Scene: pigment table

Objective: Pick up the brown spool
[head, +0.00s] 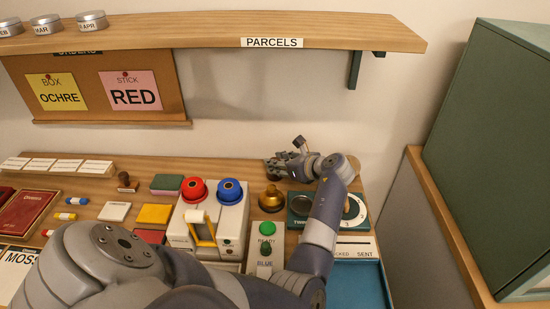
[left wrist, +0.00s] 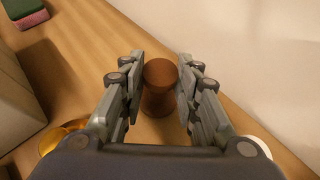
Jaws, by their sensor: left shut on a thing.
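The brown spool (left wrist: 160,75) shows in the left wrist view, upright between the two fingers, with its round top toward the camera. My left gripper (left wrist: 160,88) is shut on it, one finger on each side. In the head view my left gripper (head: 277,167) is at the back of the table, near the wall, behind the brass bell. I cannot make out the spool there. Whether the spool touches the table is not clear. My right gripper is not in view.
The brass bell (head: 271,198) stands just in front of the gripper. A white unit with red (head: 194,188) and blue (head: 230,189) knobs is to its left. The parcels shelf (head: 210,30) overhangs the back wall.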

